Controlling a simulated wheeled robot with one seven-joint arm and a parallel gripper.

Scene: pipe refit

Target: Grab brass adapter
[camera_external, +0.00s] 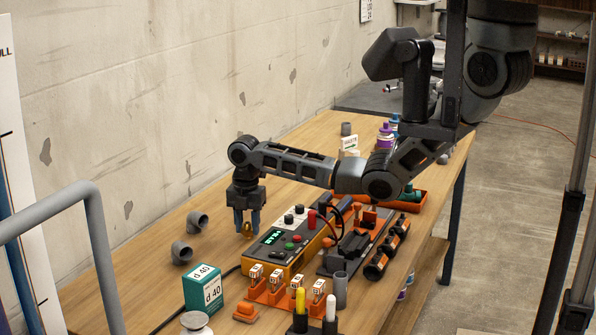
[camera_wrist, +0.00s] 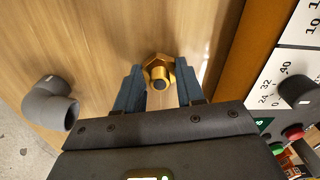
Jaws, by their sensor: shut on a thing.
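The brass adapter (camera_wrist: 158,72) is a gold hex fitting with a round threaded end. In the wrist view it sits between the two blue fingertips of my gripper (camera_wrist: 160,86), which are shut on it. In the external view my gripper (camera_external: 247,222) points down over the wooden table, left of the orange control box. The adapter (camera_external: 247,230) shows as a small gold piece between the fingertips, at or just above the tabletop; I cannot tell which.
The control box (camera_external: 292,240) stands close on the right. Grey pipe elbows (camera_external: 181,252) lie to the left; one also shows in the wrist view (camera_wrist: 50,103). A green box marked d 40 (camera_external: 203,289) and an orange rack (camera_external: 283,290) stand in front. The wall runs behind.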

